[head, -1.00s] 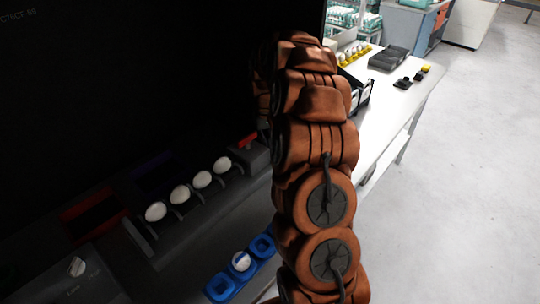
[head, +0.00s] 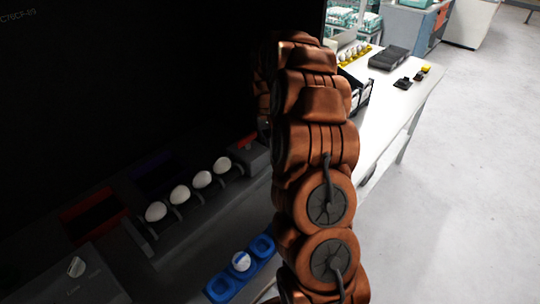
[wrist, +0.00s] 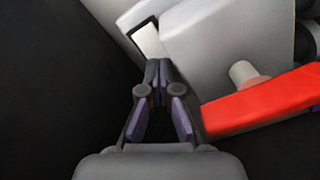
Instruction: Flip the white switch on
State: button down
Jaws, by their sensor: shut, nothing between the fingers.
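In the wrist view, the white switch (wrist: 150,40) is a small pale rectangular piece set in a dark slot on a light grey housing. My gripper (wrist: 159,66) is shut and empty. Its fingertips are just below the lower end of the switch in the picture; I cannot tell whether they touch it. In the head view, the grey box (head: 250,156) with a red part on top stands at the right end of the egg row. The switch itself cannot be made out there, and my arm hides the gripper.
A red bar (wrist: 260,103) and a pale peg (wrist: 243,73) lie right of the fingers. A pale knob (head: 76,266) is at lower left. A white table (head: 410,107) stands at right.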

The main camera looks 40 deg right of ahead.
jog(key=shift+f+b, duration=0.5)
jog(key=shift+f, duration=0.5)
dwell(0.7)
jog(key=shift+r, duration=0.15)
jog(key=shift+r, duration=3.45)
